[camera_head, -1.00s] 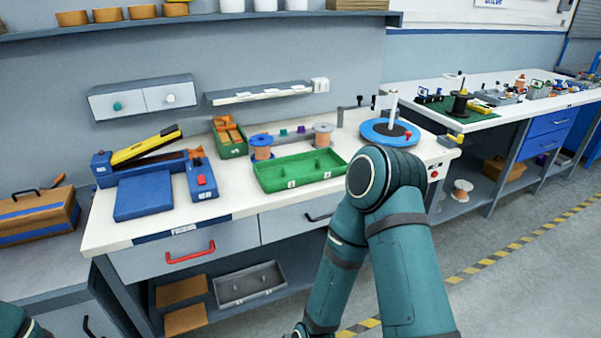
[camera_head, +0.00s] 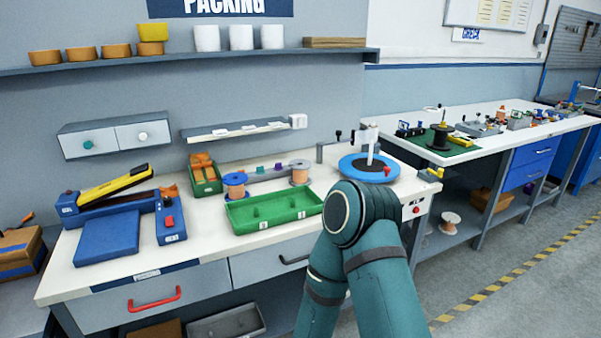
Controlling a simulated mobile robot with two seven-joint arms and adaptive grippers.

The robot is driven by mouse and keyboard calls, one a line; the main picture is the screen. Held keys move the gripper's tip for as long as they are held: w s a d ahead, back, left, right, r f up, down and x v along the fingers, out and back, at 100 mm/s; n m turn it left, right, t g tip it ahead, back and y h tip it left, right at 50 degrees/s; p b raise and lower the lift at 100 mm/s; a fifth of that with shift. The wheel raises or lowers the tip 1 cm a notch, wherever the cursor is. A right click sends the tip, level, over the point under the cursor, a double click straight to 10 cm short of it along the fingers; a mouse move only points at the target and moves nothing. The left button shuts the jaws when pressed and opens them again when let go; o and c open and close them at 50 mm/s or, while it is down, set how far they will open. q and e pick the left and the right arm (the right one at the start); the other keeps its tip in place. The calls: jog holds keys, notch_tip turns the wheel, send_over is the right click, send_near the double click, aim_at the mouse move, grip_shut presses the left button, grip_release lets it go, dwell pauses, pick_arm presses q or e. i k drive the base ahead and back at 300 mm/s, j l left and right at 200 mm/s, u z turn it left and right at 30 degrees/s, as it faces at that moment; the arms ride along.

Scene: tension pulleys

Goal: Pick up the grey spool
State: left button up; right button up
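A spool with grey flanges and copper-coloured winding (camera_head: 300,173) stands upright on the white workbench (camera_head: 262,252), behind the right end of the green tray (camera_head: 275,212). A similar spool with blue flanges (camera_head: 234,186) stands to its left. A pale-flanged spool (camera_head: 450,222) sits on the lower shelf to the right; its exact colour is hard to tell. A teal arm of mine rises in front of the bench's right part, its elbow near the tray's right end. Neither of my grippers shows in the head view.
A blue turntable with a white post (camera_head: 369,168) stands on the bench's right end. A blue and yellow device (camera_head: 110,200) is on the left, and an orange-filled green bin (camera_head: 205,176) is behind the tray. A second bench (camera_head: 490,130) stands right. Floor is open at right.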

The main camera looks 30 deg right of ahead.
aim_at(299, 167)
jog(key=l+u, duration=0.1)
jog(key=l, duration=0.4)
jog(key=l+u, duration=0.15)
jog(key=l, duration=0.3)
jog(key=l+u, duration=0.1)
jog(key=l, duration=0.4)
jog(key=k+l+u, duration=0.15)
jog(key=l, duration=0.3)
jog(key=l+u, duration=0.1)
jog(key=l, duration=0.4)
jog(key=k+l+u, duration=0.15)
jog(key=l, duration=0.3)
